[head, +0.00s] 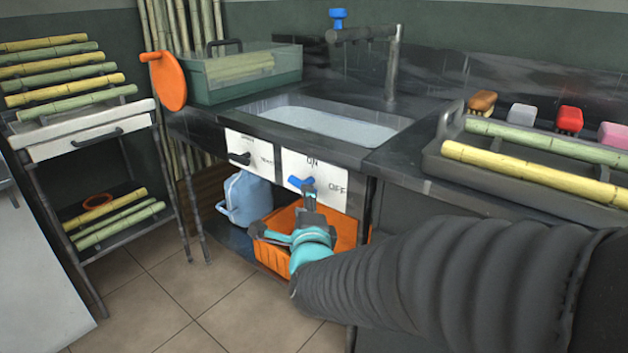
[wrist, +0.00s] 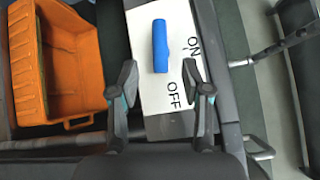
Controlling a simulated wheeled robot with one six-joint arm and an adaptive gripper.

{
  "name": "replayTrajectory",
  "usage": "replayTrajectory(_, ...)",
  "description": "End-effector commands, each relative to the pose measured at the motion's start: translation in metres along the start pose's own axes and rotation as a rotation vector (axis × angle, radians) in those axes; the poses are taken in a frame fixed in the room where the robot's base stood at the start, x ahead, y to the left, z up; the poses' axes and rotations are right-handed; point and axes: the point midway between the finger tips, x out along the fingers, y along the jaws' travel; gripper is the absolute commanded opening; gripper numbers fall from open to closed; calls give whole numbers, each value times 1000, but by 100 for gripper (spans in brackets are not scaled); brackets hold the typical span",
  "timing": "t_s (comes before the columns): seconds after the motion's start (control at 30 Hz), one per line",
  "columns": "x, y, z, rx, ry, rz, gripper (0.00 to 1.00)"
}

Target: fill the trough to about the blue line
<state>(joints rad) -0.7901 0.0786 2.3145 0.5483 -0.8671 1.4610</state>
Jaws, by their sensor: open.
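The trough (head: 335,125) is a basin set in the dark counter in the head view, with a pale, watery surface inside. No blue line can be made out in it. A tap (head: 392,65) with a blue top piece (head: 338,17) stands behind it. Below the trough, a white panel (head: 333,190) marked ON and OFF carries a blue handle (head: 300,182). My gripper (head: 308,192) is in front of this panel. In the wrist view my gripper (wrist: 163,88) is open and empty, with the blue handle (wrist: 160,46) ahead, between the lines of its fingers; contact is not visible.
An orange crate (head: 275,255) and a blue jug (head: 247,198) are under the counter. A second white panel (head: 250,148) has a dark handle. A tray (head: 440,165) with canes and several brushes are at right. A cane rack (head: 85,140) stands left; floor between is clear.

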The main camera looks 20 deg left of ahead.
Motion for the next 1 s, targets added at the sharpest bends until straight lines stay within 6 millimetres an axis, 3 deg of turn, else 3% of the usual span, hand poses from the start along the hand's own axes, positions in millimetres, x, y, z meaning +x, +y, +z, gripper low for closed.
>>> replayTrajectory(0.2,41,-1,0,-1,2,-1,48)
replayTrajectory(0.4,66,-1,0,-1,1,0,48)
replayTrajectory(0.87,78,0,0,0,0,-1,48)
replayTrajectory(1.0,78,0,0,-1,0,-1,15)
